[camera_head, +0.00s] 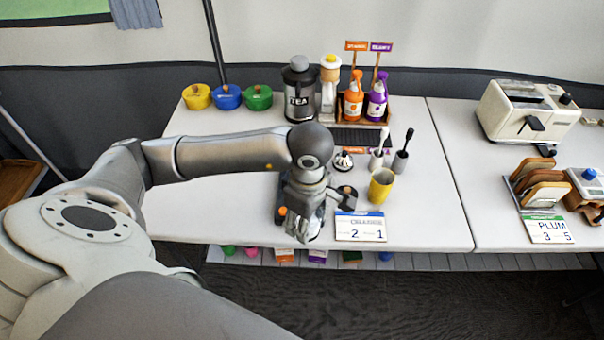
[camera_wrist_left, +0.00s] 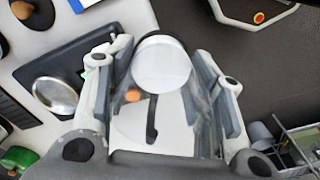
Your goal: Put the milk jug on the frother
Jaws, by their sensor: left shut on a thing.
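My left gripper (camera_head: 308,212) is shut on the milk jug, above the front part of the white table. In the left wrist view the shiny jug (camera_wrist_left: 162,65) sits between the two fingers (camera_wrist_left: 165,100), with its round pale opening showing. In the head view the gripper hides most of the jug. A dark base with a round silver plate (camera_wrist_left: 55,97), which looks like the frother, lies left of the jug in the wrist view. In the head view it is largely hidden behind the gripper. I cannot tell the jug's height above the base. My right gripper is out of view.
A yellow cup (camera_head: 381,186) and a number card (camera_head: 361,228) are right of the gripper. Two small grey holders with brushes (camera_head: 401,160) stand behind the cup. Bottles, a tea canister (camera_head: 299,88) and colored pots (camera_head: 228,97) line the back. The table's left part is clear.

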